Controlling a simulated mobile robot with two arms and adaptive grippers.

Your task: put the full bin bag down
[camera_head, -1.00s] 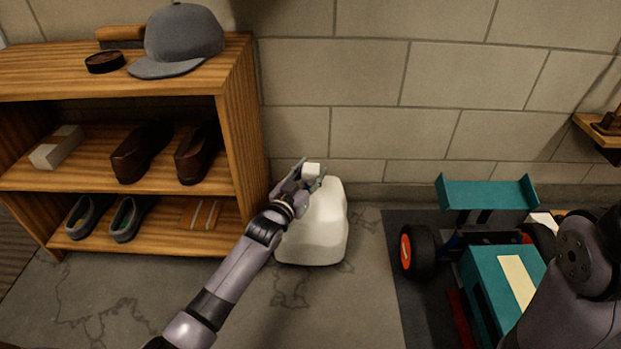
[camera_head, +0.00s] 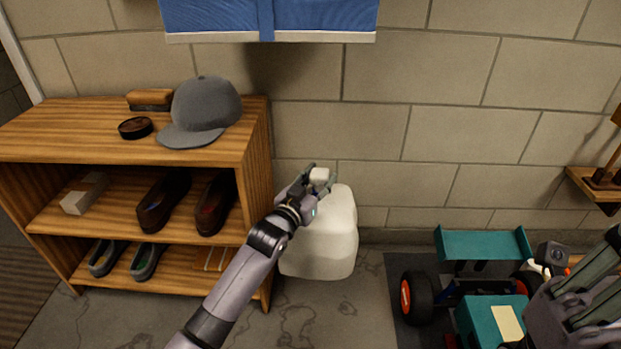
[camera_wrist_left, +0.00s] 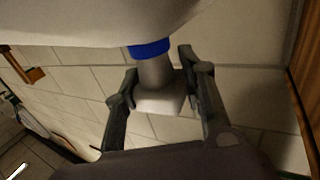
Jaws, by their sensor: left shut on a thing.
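The full bin bag (camera_head: 325,240) is a plump white sack just right of the shoe shelf, in front of the block wall. I cannot tell whether its underside touches the floor. My left gripper (camera_head: 318,182) is shut on the neck of the bag at its top. In the left wrist view the bag's white body (camera_wrist_left: 90,22), a blue band (camera_wrist_left: 150,48) and the neck (camera_wrist_left: 157,75) show, with the neck between the fingers of my left gripper (camera_wrist_left: 160,95). My right gripper (camera_head: 590,275) is at the lower right, over the car; its fingertips are unclear.
The wooden shelf (camera_head: 255,150) holds a grey cap (camera_head: 203,108), a dark round tin (camera_head: 135,128), a brush (camera_head: 150,99) and shoes. A teal racecar (camera_head: 485,243) stands on a dark mat at right. Bare floor (camera_head: 330,320) lies in front of the bag.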

